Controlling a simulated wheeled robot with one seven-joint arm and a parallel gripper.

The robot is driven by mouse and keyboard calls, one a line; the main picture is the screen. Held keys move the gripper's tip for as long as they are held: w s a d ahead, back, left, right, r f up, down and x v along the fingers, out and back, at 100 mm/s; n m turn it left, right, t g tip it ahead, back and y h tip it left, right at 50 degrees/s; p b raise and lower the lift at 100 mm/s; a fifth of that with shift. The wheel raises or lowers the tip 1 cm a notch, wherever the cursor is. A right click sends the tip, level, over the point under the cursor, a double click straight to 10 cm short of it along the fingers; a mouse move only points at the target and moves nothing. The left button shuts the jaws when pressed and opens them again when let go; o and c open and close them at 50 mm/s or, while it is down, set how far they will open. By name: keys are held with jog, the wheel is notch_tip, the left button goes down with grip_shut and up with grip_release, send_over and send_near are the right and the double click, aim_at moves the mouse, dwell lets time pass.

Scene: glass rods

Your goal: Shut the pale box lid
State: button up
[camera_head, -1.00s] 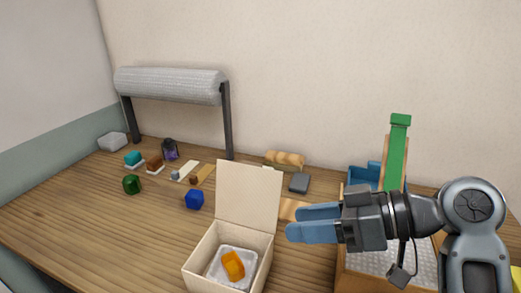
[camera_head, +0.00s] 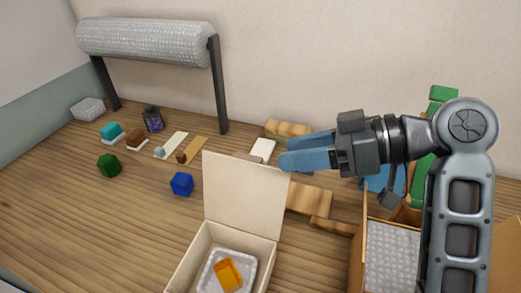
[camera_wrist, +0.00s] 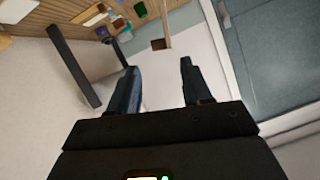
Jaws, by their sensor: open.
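The pale box (camera_head: 190,264) stands open on the table at the bottom middle of the head view. Its lid (camera_head: 245,197) stands upright at the box's back edge. Inside the box an orange piece (camera_head: 228,275) lies on a white padded tray (camera_head: 209,283). My gripper (camera_head: 284,152) is open and empty, its blue fingers pointing left. In the head view the fingertips appear beside the lid's upper right corner; I cannot tell whether they touch it. My gripper also shows in the wrist view (camera_wrist: 158,68), with nothing between the fingers.
A bubble-wrap roll (camera_head: 145,42) stands on dark posts at the back left. A blue cube (camera_head: 182,184) and a green piece (camera_head: 109,165) lie left of the box. Wooden blocks (camera_head: 307,197) lie right of the lid. A padded carton (camera_head: 392,255) stands at the right.

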aim_at(256, 159)
jog(key=b+x, duration=0.2)
jog(key=x, duration=0.3)
jog(key=shift+a+f, duration=0.15)
jog(key=shift+f, duration=0.05)
jog(key=shift+x, duration=0.8)
jog(key=shift+r, duration=0.15)
grip_shut()
